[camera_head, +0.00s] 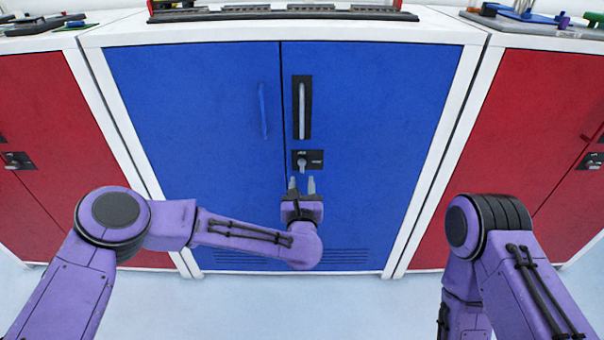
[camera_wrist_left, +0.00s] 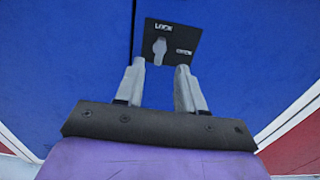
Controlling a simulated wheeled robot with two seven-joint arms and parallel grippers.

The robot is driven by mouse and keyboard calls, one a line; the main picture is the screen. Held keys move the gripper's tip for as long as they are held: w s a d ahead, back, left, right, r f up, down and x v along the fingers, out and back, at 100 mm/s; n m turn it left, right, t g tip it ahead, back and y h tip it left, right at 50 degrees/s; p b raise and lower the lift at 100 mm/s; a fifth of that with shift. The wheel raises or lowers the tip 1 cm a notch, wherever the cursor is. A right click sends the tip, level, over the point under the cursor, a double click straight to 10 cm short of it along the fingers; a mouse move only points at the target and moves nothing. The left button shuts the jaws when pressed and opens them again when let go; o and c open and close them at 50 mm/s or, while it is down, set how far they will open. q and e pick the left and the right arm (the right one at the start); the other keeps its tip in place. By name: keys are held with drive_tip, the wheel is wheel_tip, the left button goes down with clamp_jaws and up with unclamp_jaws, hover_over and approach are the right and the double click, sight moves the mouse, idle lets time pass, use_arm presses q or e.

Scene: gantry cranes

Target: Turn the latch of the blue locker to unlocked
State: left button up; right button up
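The blue locker (camera_head: 195,120) stands straight ahead with its two doors closed. Its latch (camera_head: 302,164) is a small grey knob on a black plate, below the door handle. The latch also shows in the left wrist view (camera_wrist_left: 160,46), standing roughly upright below a label that seems to read LOCK; a second label sits to its right. My left gripper (camera_head: 302,184) is open and empty, just below the latch in the head view. Its two fingers (camera_wrist_left: 160,68) are apart, pointing at the plate, with the knob seen between and beyond their tips. My right gripper is out of view.
A vertical grey handle (camera_head: 302,106) sits above the latch, and a blue handle (camera_head: 263,110) is on the left door. Red lockers (camera_head: 35,110) (camera_head: 535,110) flank the blue one. My right arm (camera_head: 500,240) is at the lower right, away from the doors.

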sight(302, 167)
use_arm(q)
drive_tip(key=w, duration=0.7)
drive_tip(key=shift+w+f, duration=0.1)
drive_tip(key=shift+w, duration=0.1)
clamp_jaws()
